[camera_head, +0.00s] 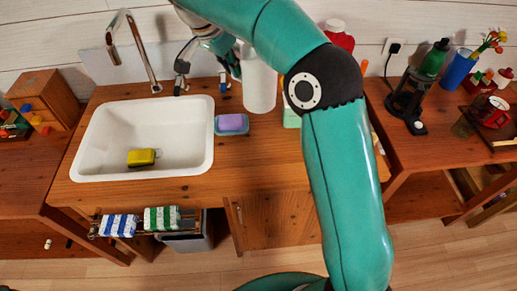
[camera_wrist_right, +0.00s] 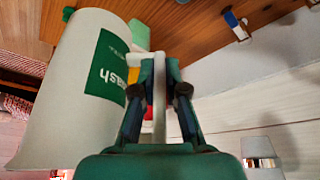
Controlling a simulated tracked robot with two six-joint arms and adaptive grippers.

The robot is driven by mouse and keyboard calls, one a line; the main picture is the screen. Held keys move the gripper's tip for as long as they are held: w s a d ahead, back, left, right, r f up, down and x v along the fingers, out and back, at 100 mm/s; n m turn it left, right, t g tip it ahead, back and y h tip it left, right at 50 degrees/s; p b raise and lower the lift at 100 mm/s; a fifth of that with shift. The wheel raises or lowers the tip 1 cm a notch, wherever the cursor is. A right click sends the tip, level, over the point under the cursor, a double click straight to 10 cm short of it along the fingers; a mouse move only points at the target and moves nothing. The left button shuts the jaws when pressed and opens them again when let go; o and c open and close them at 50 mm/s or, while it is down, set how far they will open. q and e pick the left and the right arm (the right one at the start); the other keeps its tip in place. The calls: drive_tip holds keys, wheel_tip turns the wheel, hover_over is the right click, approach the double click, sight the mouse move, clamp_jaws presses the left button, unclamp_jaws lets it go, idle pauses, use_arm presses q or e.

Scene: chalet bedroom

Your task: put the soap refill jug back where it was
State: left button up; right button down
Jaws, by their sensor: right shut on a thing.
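The soap refill jug (camera_head: 259,84) is a white, upright jug at the back of the counter, right of the sink. In the right wrist view it shows large at the left (camera_wrist_right: 70,90), with a green label. My right gripper (camera_head: 236,66) is at the jug's left side in the head view. In the wrist view its fingers (camera_wrist_right: 160,75) are shut on the jug's white handle. I cannot tell whether the jug's base touches the counter. My left gripper is not in view.
The white sink (camera_head: 100,115) holds a yellow sponge (camera_head: 142,157). A purple soap on a dish (camera_head: 231,124) lies between sink and jug. A green item (camera_head: 291,117) stands right of the jug, with a red bottle (camera_head: 339,36) behind. The front counter strip is clear.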

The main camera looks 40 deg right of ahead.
drive_tip(key=shift+w+a+f, duration=0.1)
drive_tip(key=shift+a+f, duration=0.05)
drive_tip(key=shift+f, duration=4.9)
drive_tip(key=shift+w+a+f, duration=0.1)
drive_tip(key=shift+f, duration=4.9)
drive_tip(key=c, duration=1.2)
unclamp_jaws()
drive_tip(key=shift+c, duration=0.2)
drive_tip(key=shift+o, duration=0.2)
drive_tip(key=shift+r, duration=0.15)
